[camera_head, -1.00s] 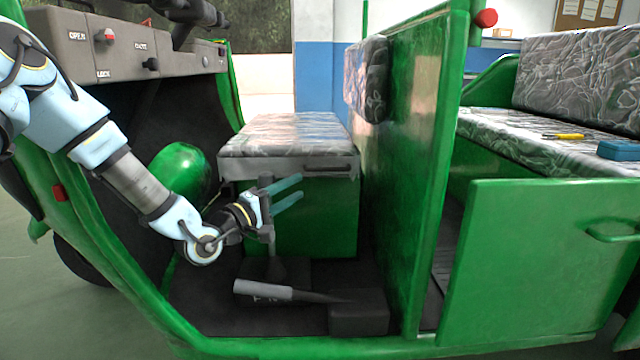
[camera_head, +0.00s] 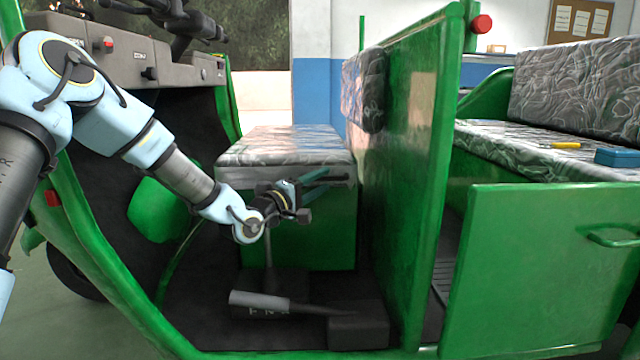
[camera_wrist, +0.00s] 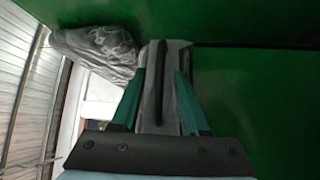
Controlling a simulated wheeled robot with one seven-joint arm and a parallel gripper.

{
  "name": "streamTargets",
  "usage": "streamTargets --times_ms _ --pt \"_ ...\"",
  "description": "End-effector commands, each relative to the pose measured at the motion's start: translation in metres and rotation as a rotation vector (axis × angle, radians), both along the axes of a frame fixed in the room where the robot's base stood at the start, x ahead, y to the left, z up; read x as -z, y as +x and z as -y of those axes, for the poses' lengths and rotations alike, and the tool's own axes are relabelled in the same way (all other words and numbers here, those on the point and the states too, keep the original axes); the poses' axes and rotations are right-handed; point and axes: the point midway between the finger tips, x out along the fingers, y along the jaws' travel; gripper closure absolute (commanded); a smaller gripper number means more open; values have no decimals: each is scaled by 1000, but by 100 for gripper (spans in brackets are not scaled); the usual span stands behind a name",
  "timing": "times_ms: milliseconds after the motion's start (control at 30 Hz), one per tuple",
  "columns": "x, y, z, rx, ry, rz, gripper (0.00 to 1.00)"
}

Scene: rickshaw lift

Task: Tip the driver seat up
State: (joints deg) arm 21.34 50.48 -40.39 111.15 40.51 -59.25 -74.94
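The driver seat (camera_head: 285,145) has a grey patterned cushion lying level on a green box, with a grey band below the cushion. A dark handle bar sits on this band; in the wrist view the handle (camera_wrist: 158,82) stands out on the grey panel, between my fingers.
A green partition (camera_head: 405,180) stands right of the seat. A grey-handled lever (camera_head: 262,301) lies low on the floor below my gripper. The dashboard (camera_head: 120,50) is at upper left.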

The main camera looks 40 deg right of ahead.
Motion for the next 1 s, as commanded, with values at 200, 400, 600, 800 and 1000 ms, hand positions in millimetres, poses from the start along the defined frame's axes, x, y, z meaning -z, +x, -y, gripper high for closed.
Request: streamTargets --times_ms 200,400,600,800,1000 --pt "0 0 0 0 0 0 79" --pt "0 0 0 0 0 0 100" --pt "0 0 0 0 0 0 100" --pt "0 0 0 0 0 0 100" --pt "0 0 0 0 1 0 100"
